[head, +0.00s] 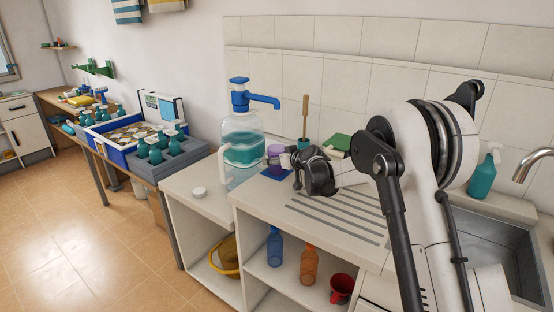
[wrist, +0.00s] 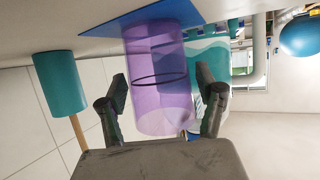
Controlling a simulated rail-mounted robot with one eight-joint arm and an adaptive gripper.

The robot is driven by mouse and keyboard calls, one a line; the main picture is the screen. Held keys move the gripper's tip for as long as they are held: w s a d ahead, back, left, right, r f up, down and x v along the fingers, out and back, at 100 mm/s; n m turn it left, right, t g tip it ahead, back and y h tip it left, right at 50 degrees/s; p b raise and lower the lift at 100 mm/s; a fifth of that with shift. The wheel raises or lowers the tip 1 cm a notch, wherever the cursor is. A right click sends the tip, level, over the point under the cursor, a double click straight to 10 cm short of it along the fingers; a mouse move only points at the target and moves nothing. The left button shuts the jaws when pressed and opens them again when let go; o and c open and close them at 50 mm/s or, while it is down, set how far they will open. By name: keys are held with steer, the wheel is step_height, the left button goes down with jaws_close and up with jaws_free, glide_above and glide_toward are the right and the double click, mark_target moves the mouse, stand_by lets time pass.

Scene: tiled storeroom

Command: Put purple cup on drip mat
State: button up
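The translucent purple cup (head: 276,151) stands upright on the blue drip mat (head: 268,175) on the counter beside the large water jug. In the wrist view, which is upside down, the cup (wrist: 158,85) has its base against the blue mat (wrist: 105,22). My gripper (head: 284,157) is at the cup, reaching in from the right. In the wrist view my gripper (wrist: 161,75) has its two fingers apart, one on each side of the cup, with a gap visible at the right finger. The cup's far side is hidden.
The water jug (head: 243,138) with a blue pump stands close behind and left of the cup. A wooden-handled brush (head: 305,122) and a green sponge (head: 338,142) are behind my gripper. The ribbed drainboard (head: 335,218) in front is clear.

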steer(key=shift+r, duration=0.25)
steer(key=s+d+r+m+g+h, duration=0.1)
steer(key=s+d+r, duration=0.4)
steer(key=s, duration=0.6)
steer(key=s+d+r+m+h, duration=0.1)
steer(key=s+d+r, duration=0.45)
steer(key=s, duration=0.45)
steer(key=s+d+r+m+g+h, duration=0.15)
steer(key=s+d+r, duration=0.35)
steer(key=s, duration=0.6)
steer(key=s+d+f+m+h, duration=0.1)
steer(key=s+d, duration=0.3)
steer(key=s, duration=0.4)
steer(key=s+d+f+m+g+h, duration=0.1)
steer(key=s+d+f+h, duration=0.1)
steer(key=s, duration=0.7)
steer(key=s+d+f+m+h, duration=0.1)
steer(key=s+d+f, duration=0.3)
steer(key=s, duration=0.5)
steer(key=shift+s+d+m+h+p, duration=0.25)
steer(key=shift+d+m+h+p, duration=0.15)
steer(key=shift+d, duration=0.55)
